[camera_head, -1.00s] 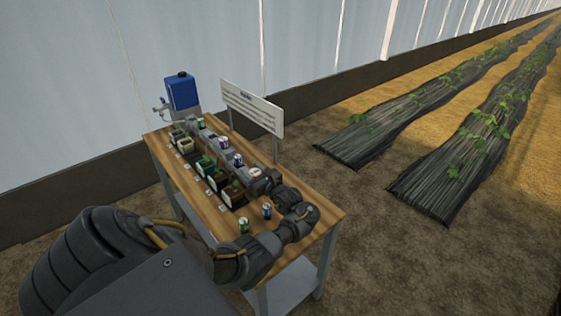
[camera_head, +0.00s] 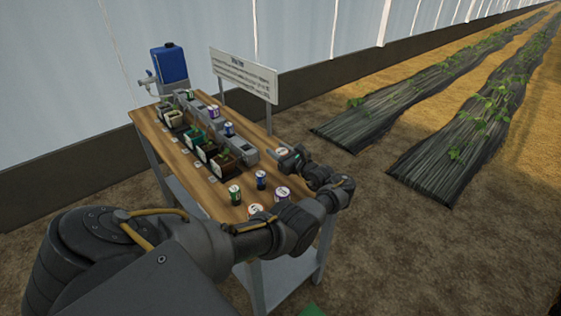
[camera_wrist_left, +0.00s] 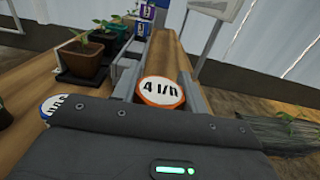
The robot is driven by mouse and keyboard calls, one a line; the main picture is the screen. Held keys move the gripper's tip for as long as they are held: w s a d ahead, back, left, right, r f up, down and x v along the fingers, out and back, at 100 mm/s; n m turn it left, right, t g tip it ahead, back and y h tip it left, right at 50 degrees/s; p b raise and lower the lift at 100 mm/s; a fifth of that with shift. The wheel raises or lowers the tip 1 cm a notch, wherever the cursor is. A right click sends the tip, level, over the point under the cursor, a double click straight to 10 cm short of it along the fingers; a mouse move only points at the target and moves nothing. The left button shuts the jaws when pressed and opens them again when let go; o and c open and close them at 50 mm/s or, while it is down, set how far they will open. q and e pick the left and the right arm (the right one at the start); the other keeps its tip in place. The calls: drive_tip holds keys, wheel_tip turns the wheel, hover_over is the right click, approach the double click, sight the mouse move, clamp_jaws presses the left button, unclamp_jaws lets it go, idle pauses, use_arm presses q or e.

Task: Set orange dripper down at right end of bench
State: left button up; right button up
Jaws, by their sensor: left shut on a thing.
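My left gripper (camera_head: 284,157) reaches across the right end of the wooden bench (camera_head: 210,189) in the head view. In the left wrist view its two fingers (camera_wrist_left: 161,86) are shut on the orange dripper (camera_wrist_left: 161,92), a disc with a white top marked "4 l/h" and an orange rim. The dripper's white top also shows at the gripper's tip in the head view (camera_head: 281,151). It appears near the bench's back edge; its height above the wood is hard to tell. My right gripper is out of view.
A green can (camera_head: 235,195), a blue can (camera_head: 260,180) and white-topped pieces (camera_head: 256,210) stand on the bench near my forearm. Seedling pots (camera_head: 222,163) and a grey rail (camera_head: 245,150) lie further left. A sign (camera_head: 244,75) stands behind the bench.

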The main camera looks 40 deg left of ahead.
use_arm(q)
drive_tip(key=shift+w+d+f+b, duration=0.1)
drive_tip(key=shift+f+b, duration=0.25)
drive_tip(key=shift+b, duration=0.05)
wheel_tip(320, 180, down, 3)
drive_tip(key=b, duration=0.3)
drive_tip(key=shift+w+f, duration=0.15)
drive_tip(key=shift+f, duration=0.25)
drive_tip(key=o, duration=1)
